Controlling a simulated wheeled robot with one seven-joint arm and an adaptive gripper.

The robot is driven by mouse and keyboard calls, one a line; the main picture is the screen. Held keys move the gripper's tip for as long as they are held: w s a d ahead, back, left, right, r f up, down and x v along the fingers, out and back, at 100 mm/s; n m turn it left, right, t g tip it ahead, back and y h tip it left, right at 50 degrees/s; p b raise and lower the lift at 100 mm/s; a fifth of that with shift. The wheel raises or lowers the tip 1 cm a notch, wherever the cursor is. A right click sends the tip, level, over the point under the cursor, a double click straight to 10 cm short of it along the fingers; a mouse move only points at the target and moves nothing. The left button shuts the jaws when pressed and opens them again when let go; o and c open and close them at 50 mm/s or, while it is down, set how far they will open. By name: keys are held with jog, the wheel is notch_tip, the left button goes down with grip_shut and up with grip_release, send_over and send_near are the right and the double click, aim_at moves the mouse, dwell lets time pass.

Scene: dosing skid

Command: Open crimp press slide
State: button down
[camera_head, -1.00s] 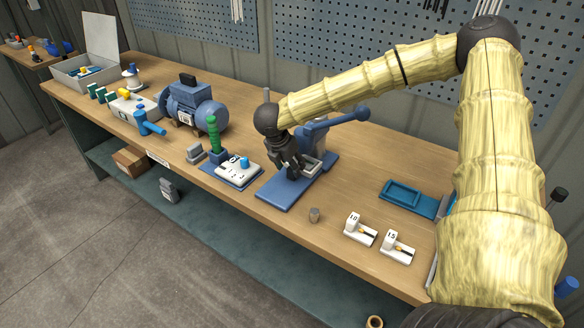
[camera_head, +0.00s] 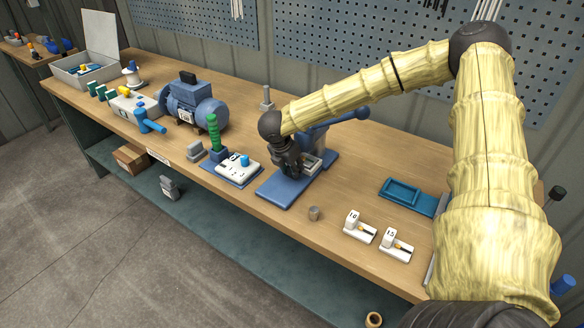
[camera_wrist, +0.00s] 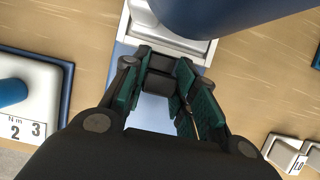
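The blue crimp press (camera_head: 287,189) stands on the bench with its lever (camera_head: 340,115) reaching to the back right. Its light grey slide (camera_head: 312,162) shows just right of my gripper, and in the wrist view it lies at the top (camera_wrist: 170,42), partly hidden by the blue press body. My gripper (camera_head: 291,168) points down at the front of the press. In the wrist view its green-padded fingers (camera_wrist: 163,80) stand on either side of a dark handle block (camera_wrist: 160,82) at the slide's front and appear to touch it. The handle is hidden in the head view.
A white device with a blue knob (camera_head: 238,168) sits close left of the press. A blue tray (camera_head: 403,192) lies further right. Bench before the press is narrow.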

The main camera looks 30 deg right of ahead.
jog(key=s+a, duration=0.1)
jog(key=a, duration=0.2)
jog(key=s+a+b, duration=0.1)
jog(key=a, duration=0.2)
jog(key=s+a, duration=0.1)
jog(key=a, duration=0.2)
jog(key=shift+s+b, duration=0.3)
jog(key=c, duration=1.1)
grip_release()
jog(key=shift+d, duration=0.1)
jog(key=v, duration=1.2)
jog(key=shift+s, duration=0.1)
jog(key=shift+f, duration=0.15)
